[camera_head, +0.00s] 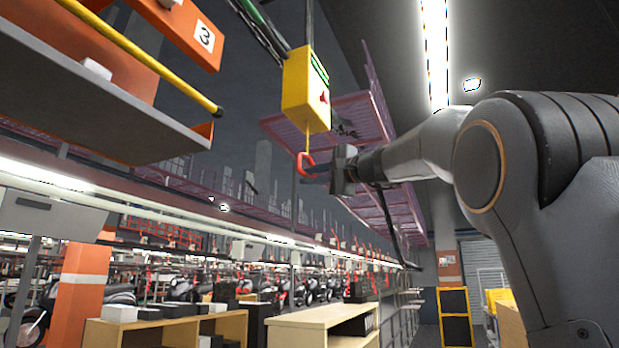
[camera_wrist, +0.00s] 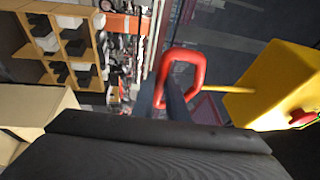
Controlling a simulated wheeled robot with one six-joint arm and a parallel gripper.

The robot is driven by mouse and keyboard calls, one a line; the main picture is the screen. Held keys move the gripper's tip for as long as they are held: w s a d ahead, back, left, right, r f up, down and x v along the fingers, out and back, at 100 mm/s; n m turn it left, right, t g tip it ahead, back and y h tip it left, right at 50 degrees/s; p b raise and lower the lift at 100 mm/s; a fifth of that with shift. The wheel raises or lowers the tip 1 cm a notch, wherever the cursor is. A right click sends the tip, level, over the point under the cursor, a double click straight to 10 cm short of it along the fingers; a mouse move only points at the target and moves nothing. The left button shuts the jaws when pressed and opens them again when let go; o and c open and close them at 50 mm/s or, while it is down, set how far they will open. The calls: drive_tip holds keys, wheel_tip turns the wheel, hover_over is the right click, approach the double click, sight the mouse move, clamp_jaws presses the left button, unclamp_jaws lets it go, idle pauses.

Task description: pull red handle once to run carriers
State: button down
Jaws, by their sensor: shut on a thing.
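The red handle (camera_head: 305,164) is a loop that hangs on a yellow cord below a yellow control box (camera_head: 305,90). My gripper (camera_head: 318,170) reaches in from the right and is shut on the red handle. In the wrist view the red loop (camera_wrist: 182,80) sits around a dark finger that passes through it. The yellow box (camera_wrist: 275,88) with a red button shows at the right of the wrist view. An orange carrier (camera_head: 90,45) marked 3 hangs at the upper left, with a grey shelf and a yellow bar. The far finger is partly hidden.
Purple mesh platforms (camera_head: 345,118) hang behind the box. A long light rail runs below the carrier. Wooden shelves (camera_head: 165,328) stand low in front, and an orange pillar (camera_head: 80,290) stands at the left. The air around the handle looks clear.

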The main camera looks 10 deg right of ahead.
drive_tip(key=shift+r+p, duration=2.05)
drive_tip(key=shift+r, duration=0.4)
drive_tip(key=c, duration=1.8)
unclamp_jaws()
drive_tip(key=shift+o, duration=0.2)
drive_tip(key=b, duration=0.6)
approach(310, 160)
drive_tip(key=shift+s+a+f, duration=0.25)
drive_tip(key=shift+a, duration=0.15)
